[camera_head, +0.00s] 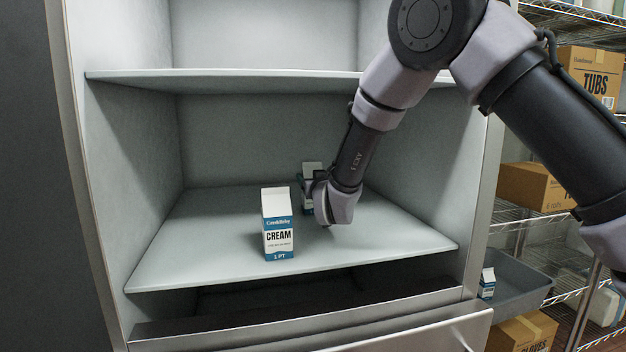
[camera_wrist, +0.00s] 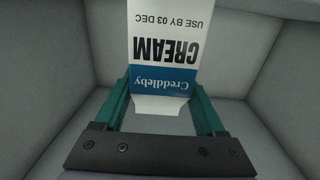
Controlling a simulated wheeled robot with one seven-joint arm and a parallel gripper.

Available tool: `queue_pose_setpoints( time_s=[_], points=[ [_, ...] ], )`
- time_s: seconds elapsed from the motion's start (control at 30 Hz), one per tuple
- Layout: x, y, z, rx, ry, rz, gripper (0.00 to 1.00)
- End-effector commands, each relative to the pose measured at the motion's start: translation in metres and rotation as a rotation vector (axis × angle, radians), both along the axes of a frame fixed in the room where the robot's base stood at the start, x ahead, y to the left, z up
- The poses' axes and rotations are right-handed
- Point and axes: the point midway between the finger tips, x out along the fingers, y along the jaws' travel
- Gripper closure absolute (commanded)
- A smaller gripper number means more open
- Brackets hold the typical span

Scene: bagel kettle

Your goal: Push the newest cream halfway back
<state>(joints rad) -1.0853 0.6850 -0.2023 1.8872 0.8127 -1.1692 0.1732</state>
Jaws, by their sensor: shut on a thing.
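A white and blue cream carton (camera_head: 278,225) stands upright near the front of the fridge's middle shelf (camera_head: 390,245). A second carton (camera_head: 311,170) stands further back on the same shelf, partly hidden behind my gripper (camera_head: 314,192). In the wrist view my gripper (camera_wrist: 161,100) has its green fingers on either side of a cream carton (camera_wrist: 168,45), shut on it. That carton's label reads upside down, with "USE BY 03 DEC". A third small carton (camera_head: 487,283) is in a grey tray at the right. Its date is too small to read.
The fridge side walls bound the shelf left and right. The shelf's left part and back are clear. The grey tray (camera_head: 525,287) and a wire rack with boxes (camera_head: 540,187) stand outside at the right.

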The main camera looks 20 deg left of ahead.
Motion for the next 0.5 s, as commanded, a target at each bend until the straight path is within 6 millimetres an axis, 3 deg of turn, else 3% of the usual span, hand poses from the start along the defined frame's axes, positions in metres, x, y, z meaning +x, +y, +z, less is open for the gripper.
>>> queue_pose_setpoints(
  time_s=[0.33,0.37,0.4,0.43,0.5],
  points=[
    [-0.0001,0.0,-0.0006,0.002,-0.001,0.0,1.0],
    [-0.0001,0.0,-0.0005,0.002,-0.001,0.0,0.2],
    [-0.0001,0.0,-0.0006,0.002,-0.001,0.0,0.05],
    [-0.0001,0.0,-0.0006,0.001,0.0,0.0,0.0],
    [-0.0002,-0.0001,-0.0009,0.001,0.0,0.0,0.0]
  ],
)
